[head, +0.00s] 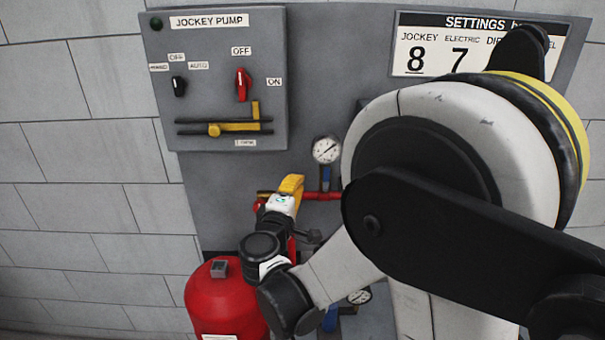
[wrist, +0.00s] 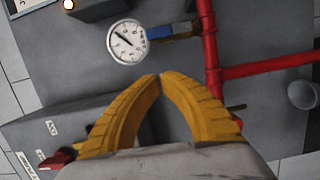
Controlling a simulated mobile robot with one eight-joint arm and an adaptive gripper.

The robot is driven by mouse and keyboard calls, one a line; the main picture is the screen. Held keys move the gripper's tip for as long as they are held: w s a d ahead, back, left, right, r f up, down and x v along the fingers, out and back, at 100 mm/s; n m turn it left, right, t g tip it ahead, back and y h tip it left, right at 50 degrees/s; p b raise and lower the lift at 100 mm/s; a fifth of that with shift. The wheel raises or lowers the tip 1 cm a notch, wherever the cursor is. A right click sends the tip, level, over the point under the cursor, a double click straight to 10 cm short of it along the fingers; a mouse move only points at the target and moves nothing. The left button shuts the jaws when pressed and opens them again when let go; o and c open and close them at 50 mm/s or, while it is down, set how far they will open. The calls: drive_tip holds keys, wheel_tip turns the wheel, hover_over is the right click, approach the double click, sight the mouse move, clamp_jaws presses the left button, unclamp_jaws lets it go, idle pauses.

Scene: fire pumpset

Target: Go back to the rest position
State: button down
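My gripper (head: 291,184) is in front of the grey panel in the head view, just below the jockey pump box. In the wrist view my gripper (wrist: 159,77) has its two yellow fingers brought together at the tips, with nothing seen between them. In the head view my arm reaches in from the right and hides part of the panel. The gripper overlaps a red pipe (head: 322,196) in that view; I cannot tell whether they touch.
The jockey pump box (head: 215,130) carries a red switch (head: 242,84), a black switch (head: 179,87) and a yellow handle (head: 240,126). A gauge (head: 326,150) sits right of the gripper and also shows in the wrist view (wrist: 126,41). A red tank (head: 222,300) stands below.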

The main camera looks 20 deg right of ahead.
drive_tip(key=s+d+f+m+g+y+b, duration=0.1)
drive_tip(key=s+d+f+m+g, duration=0.15)
drive_tip(key=s, duration=0.35)
drive_tip(key=s+d+f+m+g+y+b, duration=0.1)
drive_tip(key=s+d+f+m+g+y, duration=0.15)
drive_tip(key=s, duration=0.45)
drive_tip(key=s+a+f+m+g+y+b, duration=0.1)
drive_tip(key=s+a+f+m+y, duration=0.1)
drive_tip(key=s, duration=0.4)
drive_tip(key=s+a+f+m+g+y+b, duration=0.1)
drive_tip(key=s+a+f+m+g+y, duration=0.1)
drive_tip(key=s, duration=0.5)
drive_tip(key=shift+s+a+f+m+y, duration=0.25)
drive_tip(key=shift+a+f+m+y, duration=0.4)
drive_tip(key=shift+a+m+y, duration=0.55)
